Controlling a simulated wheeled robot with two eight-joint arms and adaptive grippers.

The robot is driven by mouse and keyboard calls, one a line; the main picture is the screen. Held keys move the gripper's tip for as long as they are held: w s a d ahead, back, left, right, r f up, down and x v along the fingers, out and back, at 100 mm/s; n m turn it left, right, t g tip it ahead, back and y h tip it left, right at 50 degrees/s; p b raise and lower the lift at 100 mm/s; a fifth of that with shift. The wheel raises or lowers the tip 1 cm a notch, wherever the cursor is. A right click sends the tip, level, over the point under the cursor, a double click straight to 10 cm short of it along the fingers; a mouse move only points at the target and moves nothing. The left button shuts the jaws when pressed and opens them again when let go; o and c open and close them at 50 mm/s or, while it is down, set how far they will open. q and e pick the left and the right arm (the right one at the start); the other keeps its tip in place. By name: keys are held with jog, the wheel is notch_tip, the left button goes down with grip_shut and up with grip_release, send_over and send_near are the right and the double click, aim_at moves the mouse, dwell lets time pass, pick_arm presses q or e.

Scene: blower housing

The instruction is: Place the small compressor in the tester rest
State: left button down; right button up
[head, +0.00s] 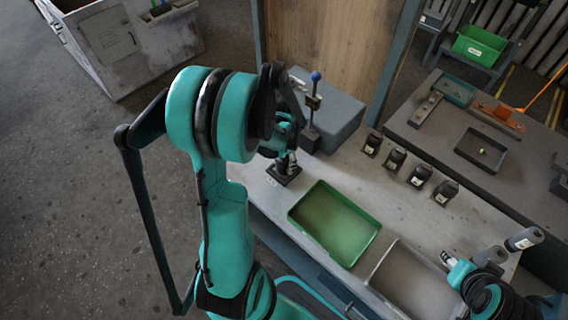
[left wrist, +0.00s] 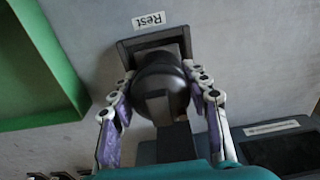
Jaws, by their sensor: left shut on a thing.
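The small compressor (left wrist: 160,82) is a dark round body in the left wrist view. My left gripper (left wrist: 159,76) is shut on it, with one finger on each side. In the head view the rest (head: 284,178) is a small black base on the bench, below my left gripper (head: 287,158). My right gripper (head: 462,268) is at the lower right, its fingers unclear.
A green tray (head: 372,241) and a grey tray (head: 402,248) stand on the bench to the right of the rest. Several black labelled parts (head: 420,175) stand in a row behind them. A blue-knobbed lever (head: 314,100) and a grey block (head: 340,108) stand close behind the rest.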

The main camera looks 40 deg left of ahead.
pick_arm(q)
jog(key=shift+f, duration=0.15)
jog(key=c, duration=0.8)
grip_release()
jog(key=shift+o, duration=0.2)
